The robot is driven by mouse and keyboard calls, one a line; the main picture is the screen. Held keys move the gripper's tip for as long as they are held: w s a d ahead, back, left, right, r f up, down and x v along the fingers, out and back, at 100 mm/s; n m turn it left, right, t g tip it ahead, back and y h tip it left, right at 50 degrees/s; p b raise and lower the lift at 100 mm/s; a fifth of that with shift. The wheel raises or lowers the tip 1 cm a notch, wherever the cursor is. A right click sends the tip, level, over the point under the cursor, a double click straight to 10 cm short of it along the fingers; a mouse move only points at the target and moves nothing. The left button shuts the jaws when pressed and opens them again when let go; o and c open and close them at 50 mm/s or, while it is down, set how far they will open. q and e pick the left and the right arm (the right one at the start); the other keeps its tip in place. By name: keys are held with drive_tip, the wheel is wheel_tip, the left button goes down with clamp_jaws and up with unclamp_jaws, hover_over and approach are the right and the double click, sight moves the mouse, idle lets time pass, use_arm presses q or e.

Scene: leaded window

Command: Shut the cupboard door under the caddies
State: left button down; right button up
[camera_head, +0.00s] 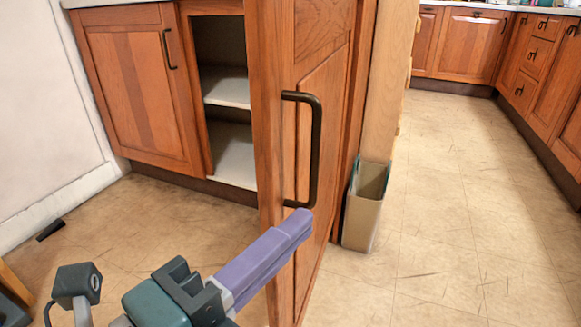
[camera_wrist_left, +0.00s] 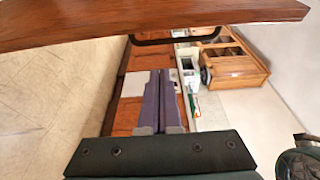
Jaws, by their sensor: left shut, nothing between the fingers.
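The cupboard door (camera_head: 325,160) stands wide open, swung out towards me, with its dark bar handle (camera_head: 316,150) on the face turned right. The open cupboard (camera_head: 228,130) shows pale shelves to the left of the door. My left gripper (camera_head: 300,222) has its purple fingers shut and empty. They overlap the door's outer face just below the handle's lower end; I cannot tell if they touch. In the left wrist view the fingers (camera_wrist_left: 160,80) point away from me, and a wooden edge, apparently the door (camera_wrist_left: 150,22), crosses the top. My right gripper is out of view.
A shut cupboard door (camera_head: 137,90) is on the left. A beige bin (camera_head: 363,212) stands on the floor behind the open door. Floor is clear to the right. A wooden rack (camera_wrist_left: 233,63) sits on the counter in the wrist view.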

sight(271, 204)
use_arm(q)
drive_tip(key=w, duration=0.2)
drive_tip(key=w+a, duration=0.1)
drive_tip(key=w, duration=0.1)
drive_tip(key=shift+w+b, duration=0.1)
drive_tip(key=shift+b, duration=0.2)
drive_tip(key=shift+w+a, duration=0.1)
drive_tip(key=shift+a, duration=0.3)
drive_tip(key=shift+a, duration=0.1)
